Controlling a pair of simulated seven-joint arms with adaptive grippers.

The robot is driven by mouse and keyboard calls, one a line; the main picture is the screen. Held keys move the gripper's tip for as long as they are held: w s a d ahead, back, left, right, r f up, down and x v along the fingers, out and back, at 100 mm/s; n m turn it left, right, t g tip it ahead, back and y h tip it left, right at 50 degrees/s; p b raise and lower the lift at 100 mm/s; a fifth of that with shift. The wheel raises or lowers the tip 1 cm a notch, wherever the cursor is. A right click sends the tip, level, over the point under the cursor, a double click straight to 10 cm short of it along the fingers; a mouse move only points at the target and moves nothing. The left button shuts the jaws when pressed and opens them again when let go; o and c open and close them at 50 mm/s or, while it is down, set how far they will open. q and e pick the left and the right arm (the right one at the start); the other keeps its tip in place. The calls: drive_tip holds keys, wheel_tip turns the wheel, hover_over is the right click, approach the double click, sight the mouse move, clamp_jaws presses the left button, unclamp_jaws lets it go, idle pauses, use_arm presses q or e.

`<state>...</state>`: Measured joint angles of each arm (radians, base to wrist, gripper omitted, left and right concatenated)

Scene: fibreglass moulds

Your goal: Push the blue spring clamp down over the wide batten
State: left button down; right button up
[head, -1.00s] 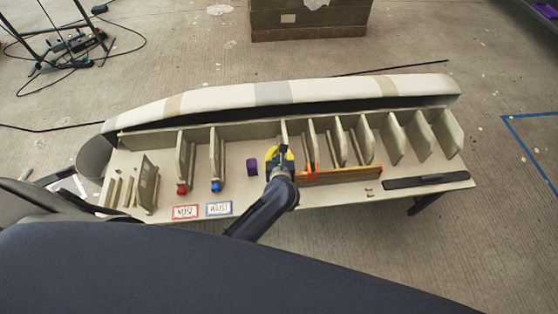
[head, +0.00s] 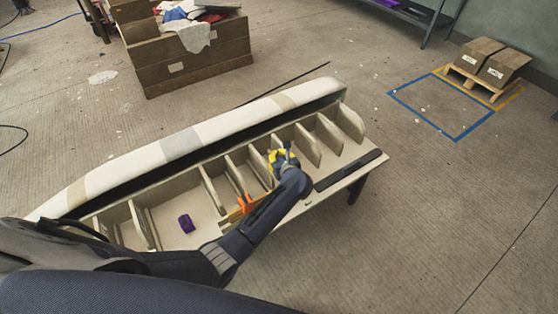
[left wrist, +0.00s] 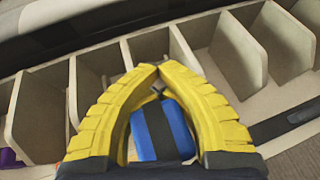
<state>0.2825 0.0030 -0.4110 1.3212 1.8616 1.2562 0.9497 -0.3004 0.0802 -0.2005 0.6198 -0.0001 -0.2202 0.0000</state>
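My left gripper (head: 285,160) has yellow fingers that curl around a blue body with a dark band, which looks like the blue spring clamp (left wrist: 160,132). In the left wrist view the fingertips (left wrist: 152,75) meet just beyond it. The gripper is above the front of the mould, near the ribs toward its right end. An orange clamp-like piece (head: 243,203) and an orange-brown strip (head: 233,215) lie left of it, partly behind my arm. I cannot tell which piece is the wide batten. My right gripper is out of view.
Upright ribs (head: 328,132) divide the mould into bays. A purple block (head: 186,223) sits in a left bay. A black bar (head: 348,170) lies along the front right edge. A wooden crate (head: 190,58) stands on the floor behind.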

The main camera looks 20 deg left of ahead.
use_arm(q)
wheel_tip(320, 180, down, 9)
drive_tip(key=shift+w+d, duration=0.25)
drive_tip(key=shift+d, duration=0.05)
idle(1.0)
drive_tip(key=shift+f, duration=0.55)
idle(0.6)
